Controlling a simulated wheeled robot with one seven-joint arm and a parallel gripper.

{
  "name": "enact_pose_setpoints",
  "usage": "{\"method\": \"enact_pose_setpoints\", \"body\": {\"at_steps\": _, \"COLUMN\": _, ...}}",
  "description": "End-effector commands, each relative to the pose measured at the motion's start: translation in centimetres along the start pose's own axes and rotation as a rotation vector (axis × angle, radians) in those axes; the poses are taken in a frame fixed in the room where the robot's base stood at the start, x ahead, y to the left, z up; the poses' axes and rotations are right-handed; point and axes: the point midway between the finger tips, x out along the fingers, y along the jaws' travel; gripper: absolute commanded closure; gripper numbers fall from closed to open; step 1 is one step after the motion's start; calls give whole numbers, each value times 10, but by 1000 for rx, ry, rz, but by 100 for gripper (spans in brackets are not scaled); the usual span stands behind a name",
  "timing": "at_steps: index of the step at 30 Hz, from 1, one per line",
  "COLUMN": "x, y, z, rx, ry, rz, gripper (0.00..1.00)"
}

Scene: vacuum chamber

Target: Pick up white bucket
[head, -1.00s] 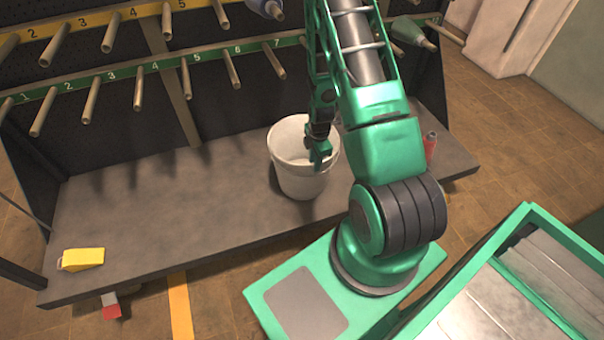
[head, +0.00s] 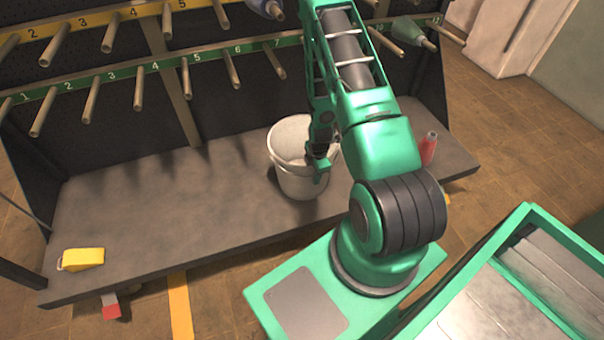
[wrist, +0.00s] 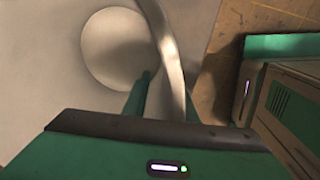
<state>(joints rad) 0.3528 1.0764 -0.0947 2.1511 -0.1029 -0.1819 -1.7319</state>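The white bucket (head: 298,185) stands upright on the dark shelf (head: 150,215), beside my arm. My gripper (head: 319,172) is at the bucket's front right rim, pointing down. In the wrist view the bucket's round inner floor (wrist: 118,50) shows. Its rim runs between the two green fingers of my gripper (wrist: 168,100), one finger inside the bucket and one outside. A gap shows between the inner finger and the rim, so the gripper looks open around the wall. The fingertips' depth along the wall is hard to tell.
A yellow object (head: 82,259) lies at the shelf's left end. A red bottle (head: 429,148) stands at right, behind my arm. Rows of pegs (head: 185,75) stick out above the shelf.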

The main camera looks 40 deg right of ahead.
Motion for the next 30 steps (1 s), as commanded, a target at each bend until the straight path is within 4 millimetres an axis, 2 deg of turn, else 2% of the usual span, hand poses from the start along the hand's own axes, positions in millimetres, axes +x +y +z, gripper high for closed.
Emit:
{"method": "enact_pose_setpoints", "body": {"at_steps": 4, "x": 0, "y": 0, "z": 0, "rx": 0, "ry": 0, "rz": 0, "gripper": 75}}
{"method": "enact_pose_setpoints", "body": {"at_steps": 5, "x": 0, "y": 0, "z": 0, "rx": 0, "ry": 0, "rz": 0, "gripper": 80}}
{"method": "enact_pose_setpoints", "body": {"at_steps": 7, "x": 0, "y": 0, "z": 0, "rx": 0, "ry": 0, "rz": 0, "gripper": 97}}
{"method": "enact_pose_setpoints", "body": {"at_steps": 8, "x": 0, "y": 0, "z": 0, "rx": 0, "ry": 0, "rz": 0, "gripper": 100}}
{"method": "enact_pose_setpoints", "body": {"at_steps": 30, "x": 0, "y": 0, "z": 0, "rx": 0, "ry": 0, "rz": 1, "gripper": 100}}
